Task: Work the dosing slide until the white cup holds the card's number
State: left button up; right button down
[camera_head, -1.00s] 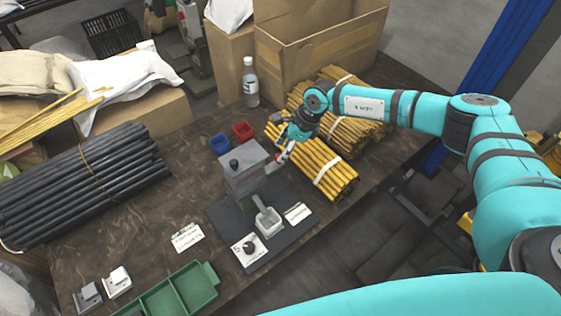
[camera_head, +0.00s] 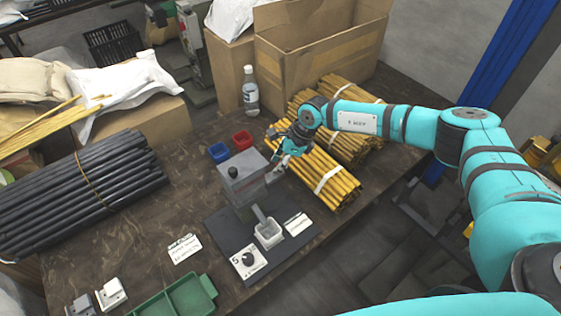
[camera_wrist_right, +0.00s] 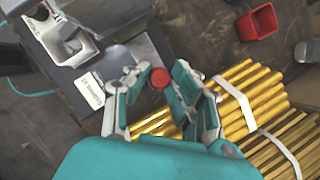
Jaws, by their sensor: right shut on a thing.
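The grey dosing box (camera_head: 238,187) with a black knob on top stands on a dark base plate. A grey chute (camera_head: 259,214) slopes from it to the white cup (camera_head: 268,236), which also shows in the wrist view (camera_wrist_right: 52,30); I cannot tell what the cup holds. My right gripper (camera_head: 276,172) is at the box's right side. In the wrist view its fingers (camera_wrist_right: 158,84) close around a round red knob (camera_wrist_right: 160,78). A printed card (camera_head: 185,249) lies left of the plate, its writing too small to read. My left gripper is not in view.
A white square with a black dial (camera_head: 248,260) and a white label (camera_head: 297,223) flank the cup. Blue (camera_head: 219,151) and red (camera_head: 242,140) bins stand behind the box. Yellow rod bundles (camera_head: 325,178) lie close right. A green tray (camera_head: 178,300) is in front.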

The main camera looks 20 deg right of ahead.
aim_at(270, 178)
jog(key=shift+s+a+p, duration=0.15)
jog(key=shift+s+a, duration=0.1)
jog(key=shift+a, duration=0.35)
jog(key=shift+s+a+p, duration=0.1)
jog(key=shift+s+a, duration=0.1)
jog(key=shift+a, duration=0.45)
jog(key=shift+s+a+p, duration=0.15)
jog(key=shift+s+a, duration=0.1)
jog(key=shift+a, duration=0.35)
jog(key=c, duration=1.1)
grip_release()
jog(key=shift+a, duration=0.1)
jog(key=shift+c, duration=0.2)
jog(key=v, duration=0.8)
